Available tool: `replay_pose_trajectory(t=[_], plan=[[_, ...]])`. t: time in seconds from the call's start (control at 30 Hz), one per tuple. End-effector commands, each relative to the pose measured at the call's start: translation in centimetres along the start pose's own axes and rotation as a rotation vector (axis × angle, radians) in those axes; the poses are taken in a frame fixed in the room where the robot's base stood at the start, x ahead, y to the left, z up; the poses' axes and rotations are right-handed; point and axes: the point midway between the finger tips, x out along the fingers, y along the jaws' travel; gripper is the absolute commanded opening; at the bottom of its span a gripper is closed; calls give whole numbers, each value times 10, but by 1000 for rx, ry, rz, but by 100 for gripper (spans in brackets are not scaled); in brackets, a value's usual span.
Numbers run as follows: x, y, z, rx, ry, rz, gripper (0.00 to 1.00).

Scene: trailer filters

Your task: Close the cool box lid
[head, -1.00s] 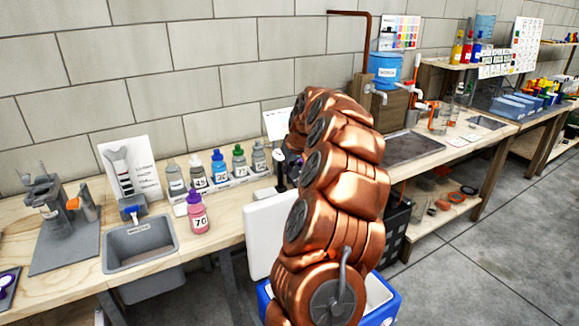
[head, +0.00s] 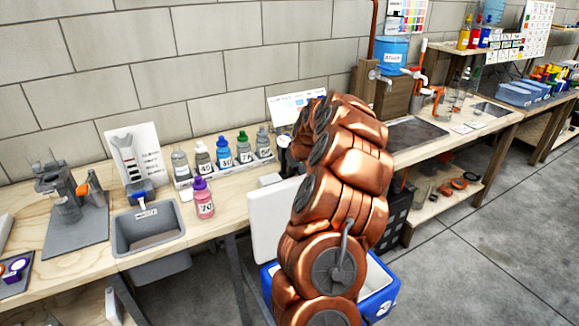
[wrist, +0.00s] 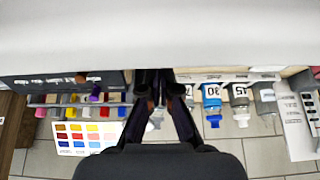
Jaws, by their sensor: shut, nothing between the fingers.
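The cool box (head: 381,303) is blue with a white inside and stands on the floor in front of the bench, at the bottom of the head view. Its white lid (head: 268,232) stands upright at the left of the box, so the box is open. My copper arm covers much of the box and part of the lid. My gripper (wrist: 161,82) is shut and empty in the wrist view. A plain pale surface fills the top of that view beyond the fingertips; I cannot tell whether it is the lid or whether the fingers touch it.
The wooden bench (head: 60,265) runs along the wall behind the box. On it are a grey sink (head: 148,232), a pink bottle (head: 203,203) and a rack of several bottles (head: 222,158). A blue water container (head: 391,55) stands farther right. The floor (head: 480,250) at right is clear.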

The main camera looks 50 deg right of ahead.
Motion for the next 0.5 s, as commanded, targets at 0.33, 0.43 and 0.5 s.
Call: replay_pose_trajectory(t=[0.33,0.43,0.5], plan=[[-2,-1,8,0,-3,-2,0],[-2,-1,8,0,-3,-2,0],[-2,-1,8,0,-3,-2,0]])
